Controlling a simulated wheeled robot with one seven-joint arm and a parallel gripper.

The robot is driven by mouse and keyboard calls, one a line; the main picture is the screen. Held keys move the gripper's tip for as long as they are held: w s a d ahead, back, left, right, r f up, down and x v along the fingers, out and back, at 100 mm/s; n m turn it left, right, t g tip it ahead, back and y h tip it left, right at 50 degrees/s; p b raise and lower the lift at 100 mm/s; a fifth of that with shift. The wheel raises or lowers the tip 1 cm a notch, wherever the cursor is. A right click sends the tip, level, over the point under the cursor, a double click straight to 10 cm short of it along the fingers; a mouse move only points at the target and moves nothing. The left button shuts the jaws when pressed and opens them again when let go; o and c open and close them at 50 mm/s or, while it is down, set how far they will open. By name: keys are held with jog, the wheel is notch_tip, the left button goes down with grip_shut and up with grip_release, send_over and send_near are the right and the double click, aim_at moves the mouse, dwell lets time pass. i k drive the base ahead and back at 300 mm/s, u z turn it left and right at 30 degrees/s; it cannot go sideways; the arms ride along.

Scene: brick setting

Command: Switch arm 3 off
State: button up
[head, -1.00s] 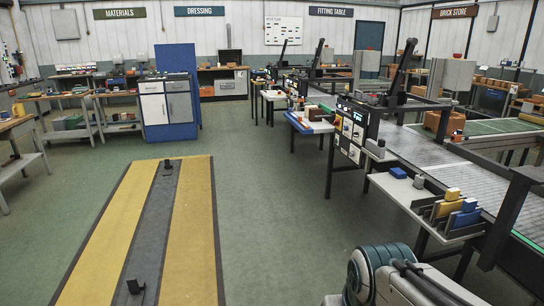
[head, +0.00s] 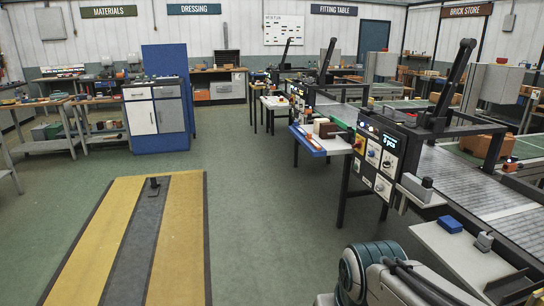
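Three black upright arms stand along the conveyor lines at the right: a near one (head: 455,78), a middle one (head: 327,62) and a far one (head: 284,52). I cannot read a number on any of them. A black and white control panel (head: 378,160) with a small lit display, several knobs and buttons faces me below the near arm. The switch positions are too small to tell. My gripper is not in view; only a grey and teal link of my own arm shows at the bottom.
A grey side shelf (head: 462,255) with a blue block (head: 450,225) juts out at the right front. A white-topped side table (head: 322,141) stands beyond the panel. A yellow-and-grey floor strip (head: 180,240) lies at the left. The green floor (head: 265,215) between is clear.

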aim_at(358, 144)
jog(key=z, duration=0.15)
jog(key=i, duration=1.6)
jog(key=z, duration=0.45)
jog(key=i, duration=1.75)
jog(key=z, duration=0.3)
